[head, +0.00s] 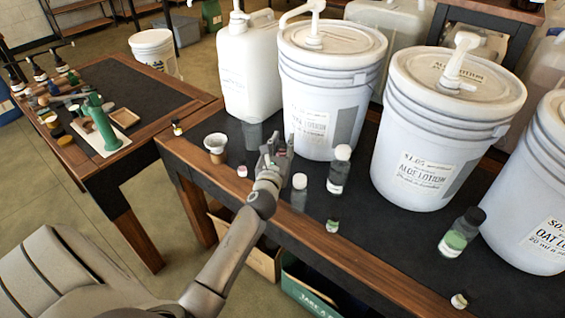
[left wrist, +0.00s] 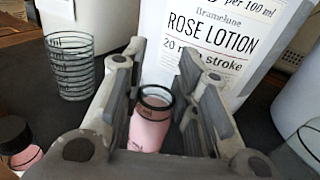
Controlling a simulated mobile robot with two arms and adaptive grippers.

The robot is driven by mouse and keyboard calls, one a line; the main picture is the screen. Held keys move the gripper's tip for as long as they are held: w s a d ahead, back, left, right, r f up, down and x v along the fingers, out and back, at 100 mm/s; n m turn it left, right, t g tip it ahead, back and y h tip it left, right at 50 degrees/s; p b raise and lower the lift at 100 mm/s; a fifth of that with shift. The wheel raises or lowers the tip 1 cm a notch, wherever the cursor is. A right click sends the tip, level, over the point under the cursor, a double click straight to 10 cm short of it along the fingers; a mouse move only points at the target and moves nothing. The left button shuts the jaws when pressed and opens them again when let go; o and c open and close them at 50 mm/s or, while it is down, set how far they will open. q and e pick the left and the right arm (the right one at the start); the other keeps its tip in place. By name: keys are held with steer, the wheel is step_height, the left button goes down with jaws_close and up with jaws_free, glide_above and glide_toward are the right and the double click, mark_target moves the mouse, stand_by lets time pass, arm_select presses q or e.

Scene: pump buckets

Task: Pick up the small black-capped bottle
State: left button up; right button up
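My left gripper (head: 272,152) is over the dark table in front of the white buckets. In the left wrist view its fingers (left wrist: 160,90) are spread apart. A small pink container (left wrist: 150,120) with a black ring at its top shows between them; I cannot tell whether they touch it. A black-capped bottle with pink contents (left wrist: 15,140) is at the lower left there. A larger black-capped bottle with green contents (head: 461,232) stands at the right. My right gripper is not in view.
White pump buckets (head: 326,85) and (head: 440,120) and a white jug (head: 247,75) line the table's back. A clear striped glass (left wrist: 72,65), a white cup (head: 216,145) and more bottles (head: 340,170) stand close around the gripper. A side table (head: 140,85) is at the left.

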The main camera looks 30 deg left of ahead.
arm_select(q)
jaws_close()
steer(key=shift+r, duration=0.2)
steer(key=shift+r, duration=0.25)
steer(key=r, duration=0.1)
steer(key=r+p, duration=0.2)
steer(key=shift+s+d+r, duration=0.15)
steer(key=shift+s+r, duration=0.15)
steer(key=s+d+r+p, duration=0.1)
steer(key=s+d+r, duration=0.3)
steer(key=s+r, duration=0.4)
steer(key=s, duration=0.4)
steer(key=shift+s+r+p, duration=0.3)
steer(key=shift+s+p, duration=0.05)
steer(key=shift+s, duration=0.05)
